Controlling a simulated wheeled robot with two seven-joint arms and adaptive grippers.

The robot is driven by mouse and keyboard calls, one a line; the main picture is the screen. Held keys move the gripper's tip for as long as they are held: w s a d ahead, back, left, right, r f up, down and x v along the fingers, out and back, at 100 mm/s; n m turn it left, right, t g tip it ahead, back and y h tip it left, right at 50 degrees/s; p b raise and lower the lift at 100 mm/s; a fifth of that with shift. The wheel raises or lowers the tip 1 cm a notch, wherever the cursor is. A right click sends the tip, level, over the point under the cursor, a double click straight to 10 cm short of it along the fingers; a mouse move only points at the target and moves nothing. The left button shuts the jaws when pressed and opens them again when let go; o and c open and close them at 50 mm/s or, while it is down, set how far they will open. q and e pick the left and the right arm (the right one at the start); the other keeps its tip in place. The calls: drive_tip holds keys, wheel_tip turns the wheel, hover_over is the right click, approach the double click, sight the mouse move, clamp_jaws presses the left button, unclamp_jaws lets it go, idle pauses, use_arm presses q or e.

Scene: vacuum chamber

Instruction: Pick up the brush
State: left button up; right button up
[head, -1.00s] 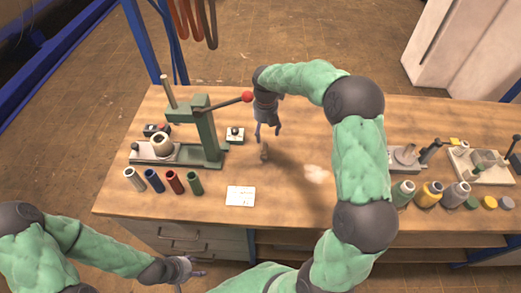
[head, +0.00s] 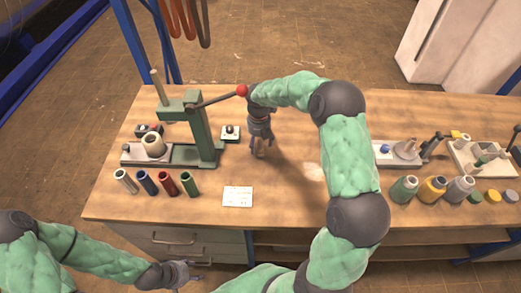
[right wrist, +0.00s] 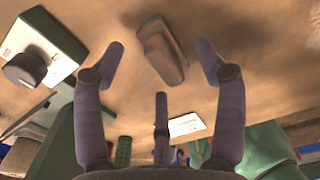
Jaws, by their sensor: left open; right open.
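The brush, a small brown block-like thing (right wrist: 163,50), lies on the wooden tabletop in the right wrist view. It shows between and just beyond the spread fingers of my right gripper (right wrist: 160,72). In the head view my right gripper (head: 259,149) points down low over the middle of the bench and mostly hides the brush. The right gripper is open and empty; I cannot tell whether a finger touches the brush. My left gripper (head: 186,274) is open and empty in front of the bench, at the lower left.
A green press (head: 203,130) with a red-knobbed lever stands left of the right gripper, near a small block with a black knob (head: 231,133). Jars (head: 432,189) stand at right. Bench centre-right is fairly clear.

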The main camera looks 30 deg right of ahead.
sight(259, 143)
wheel_tip(259, 143, down, 3)
drive_tip(key=shift+f+b, duration=0.2)
drive_tip(key=shift+b, duration=0.15)
drive_tip(key=c, duration=1.3)
drive_tip(key=shift+o, duration=0.2)
wheel_tip(259, 143, up, 10)
drive_tip(key=shift+r+p, duration=0.1)
drive_tip(key=shift+p, duration=1.15)
drive_tip(key=o, duration=0.6)
drive_tip(key=shift+c, duration=0.2)
drive_tip(key=c, duration=0.4)
